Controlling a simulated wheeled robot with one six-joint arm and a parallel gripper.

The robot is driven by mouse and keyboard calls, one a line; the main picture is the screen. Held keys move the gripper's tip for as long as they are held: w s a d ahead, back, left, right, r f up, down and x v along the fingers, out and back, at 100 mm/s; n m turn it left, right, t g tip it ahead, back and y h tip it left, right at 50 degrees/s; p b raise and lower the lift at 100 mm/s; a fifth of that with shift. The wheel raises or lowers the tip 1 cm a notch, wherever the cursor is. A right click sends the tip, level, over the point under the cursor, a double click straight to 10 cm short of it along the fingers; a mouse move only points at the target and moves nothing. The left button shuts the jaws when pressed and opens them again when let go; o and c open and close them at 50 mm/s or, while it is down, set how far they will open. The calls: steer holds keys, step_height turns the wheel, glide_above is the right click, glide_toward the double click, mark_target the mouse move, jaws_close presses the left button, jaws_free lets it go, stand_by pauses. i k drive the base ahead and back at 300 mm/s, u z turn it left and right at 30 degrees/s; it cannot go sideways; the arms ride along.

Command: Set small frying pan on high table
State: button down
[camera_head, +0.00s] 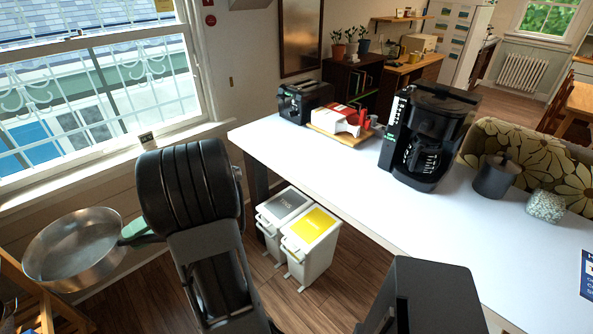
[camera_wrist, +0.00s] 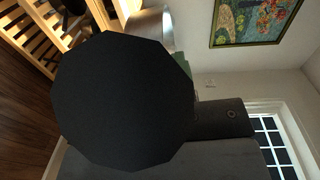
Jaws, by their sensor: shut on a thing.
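The small frying pan (camera_head: 72,250) is a silver metal pan with a green handle (camera_head: 140,232), at the left of the head view. My gripper (camera_head: 150,231) is shut on the handle, mostly hidden behind my dark arm. The pan is held in the air, tilted, left of and apart from the high table. The high table (camera_head: 350,172) has a long white top and runs from the centre to the lower right. In the wrist view a large dark shape covers the middle; part of the pan (camera_wrist: 153,27) shows above it.
On the table stand a black toaster (camera_head: 304,101), a board (camera_head: 340,134) with red and white items, a coffee maker (camera_head: 428,135), a dark canister (camera_head: 495,177) and a speckled jar (camera_head: 546,206). Bins (camera_head: 311,238) stand below. The near tabletop has bare room. A wooden rack (camera_head: 40,305) is beneath the pan.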

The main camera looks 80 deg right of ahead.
mark_target(316, 168)
steer(key=z, duration=1.2)
steer(key=i, duration=2.05)
steer(key=z, duration=5)
steer(key=k, duration=0.95)
steer(key=u, duration=0.05)
